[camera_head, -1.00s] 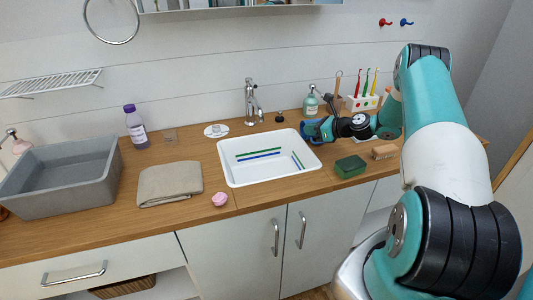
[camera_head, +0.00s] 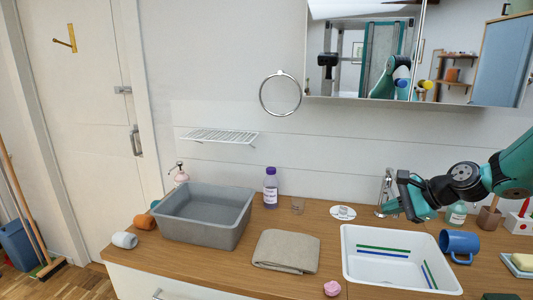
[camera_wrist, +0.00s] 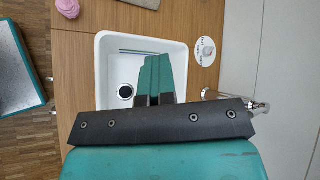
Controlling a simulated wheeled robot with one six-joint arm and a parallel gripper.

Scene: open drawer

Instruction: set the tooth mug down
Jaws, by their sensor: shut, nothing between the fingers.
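A blue mug (camera_head: 459,246) stands on the wooden counter just right of the white basin (camera_head: 362,279), in the head view. The mug does not show in the wrist view.
The tap (camera_head: 386,190) and a green soap bottle (camera_head: 457,214) stand close to my gripper. A toothbrush holder (camera_head: 519,224) is further right. A folded towel (camera_head: 286,252), grey tub (camera_head: 203,218) and purple-capped bottle (camera_head: 271,188) are left. A mirror cabinet (camera_head: 350,90) hangs above.

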